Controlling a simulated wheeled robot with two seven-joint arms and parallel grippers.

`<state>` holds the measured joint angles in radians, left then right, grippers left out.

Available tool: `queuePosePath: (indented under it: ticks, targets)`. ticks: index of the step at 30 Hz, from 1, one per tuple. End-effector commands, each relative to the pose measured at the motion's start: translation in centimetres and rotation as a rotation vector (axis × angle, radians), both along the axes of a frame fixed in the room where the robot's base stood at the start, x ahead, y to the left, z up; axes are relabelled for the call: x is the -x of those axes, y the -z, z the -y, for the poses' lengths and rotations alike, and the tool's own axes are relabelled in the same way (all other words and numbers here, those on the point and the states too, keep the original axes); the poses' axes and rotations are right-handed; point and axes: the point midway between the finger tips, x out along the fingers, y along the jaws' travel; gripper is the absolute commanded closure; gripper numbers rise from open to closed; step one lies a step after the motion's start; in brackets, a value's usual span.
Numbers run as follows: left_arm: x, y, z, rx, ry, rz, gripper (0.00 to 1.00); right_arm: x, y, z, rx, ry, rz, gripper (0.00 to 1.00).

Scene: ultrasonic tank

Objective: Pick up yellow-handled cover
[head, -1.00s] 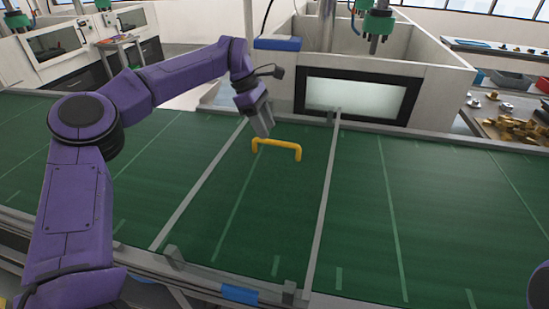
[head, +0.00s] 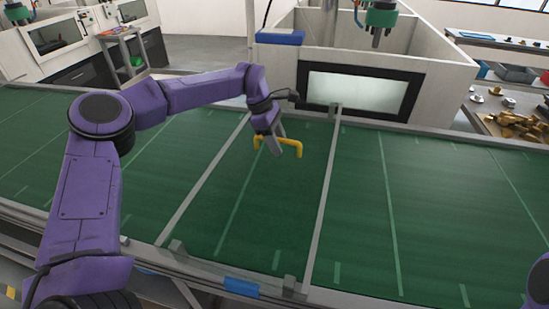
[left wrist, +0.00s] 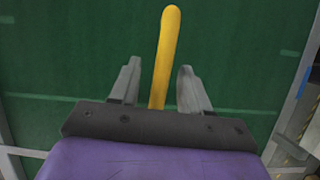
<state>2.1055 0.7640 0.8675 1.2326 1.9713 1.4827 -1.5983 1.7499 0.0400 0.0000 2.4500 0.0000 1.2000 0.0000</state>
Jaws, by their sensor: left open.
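The yellow handle (head: 291,146) stands up from the green cover (head: 262,205), which is framed by grey bars. In the left wrist view, the yellow handle (left wrist: 166,55) runs lengthwise between the two grey fingers of the open left gripper (left wrist: 156,85). Gaps show between the handle and both fingers. My right gripper is out of view; only a bit of purple arm shows at the lower right.
Behind the cover stands a white tank wall with a dark-framed window (head: 360,92). Grey bars (head: 322,210) divide the green surface. A table with brass parts (head: 520,125) is at the right. The green panels on both sides are clear.

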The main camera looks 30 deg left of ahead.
Motion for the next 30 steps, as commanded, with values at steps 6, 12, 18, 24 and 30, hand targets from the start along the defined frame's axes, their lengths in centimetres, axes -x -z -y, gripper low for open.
queuePosePath:
  ticks: [6,12,18,24,30]
  targets:
    - [0.0,0.2,0.0,0.0,0.0,0.0,0.53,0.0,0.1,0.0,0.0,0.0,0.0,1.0]
    - [0.0,0.2,0.0,0.0,0.0,0.0,0.6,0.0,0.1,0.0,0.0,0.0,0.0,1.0]
    - [0.0,0.2,0.0,0.0,0.0,0.0,1.0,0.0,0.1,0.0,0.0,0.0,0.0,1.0]
    - [0.0,0.0,0.0,0.002,0.0,0.004,1.0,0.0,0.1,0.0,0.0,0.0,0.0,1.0]
    - [-0.1,-1.0,0.0,0.001,-0.001,0.004,1.0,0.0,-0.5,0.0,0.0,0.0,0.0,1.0]
